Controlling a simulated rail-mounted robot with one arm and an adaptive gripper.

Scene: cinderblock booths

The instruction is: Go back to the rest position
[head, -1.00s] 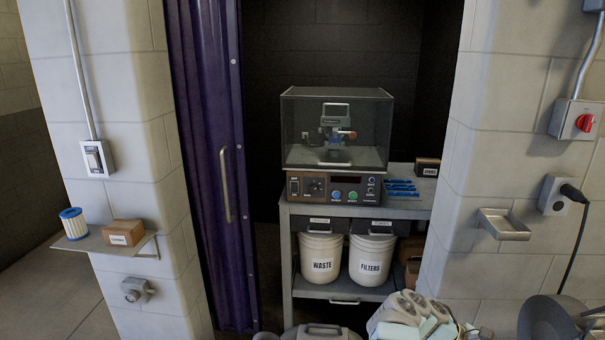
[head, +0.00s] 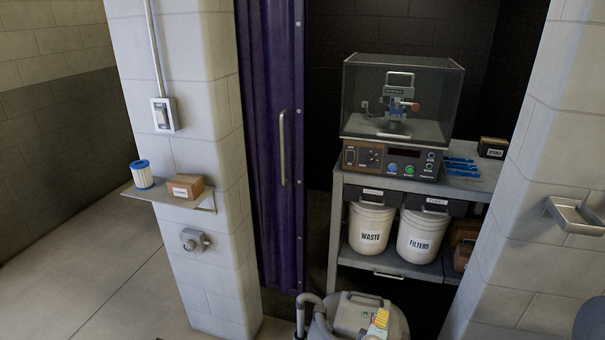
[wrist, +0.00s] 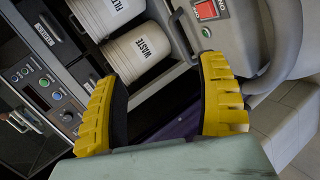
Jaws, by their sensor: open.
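My gripper (wrist: 160,85) shows in the wrist view with two yellow, black-padded fingers spread wide. It is open, with nothing between the fingers. Beyond the fingers are two white buckets and a grey canister machine with a red switch. In the head view, a small yellow and pale green part, which looks like my gripper, shows at the bottom edge in front of the canister machine (head: 350,308). Most of my arm is out of the head view.
A grey bench (head: 405,186) holds a clear-hooded device (head: 403,100); the waste bucket (head: 370,230) and filters bucket (head: 421,236) stand below. A purple curtain (head: 270,140) hangs left. A wall shelf (head: 168,197) carries a filter and box. Floor at left is clear.

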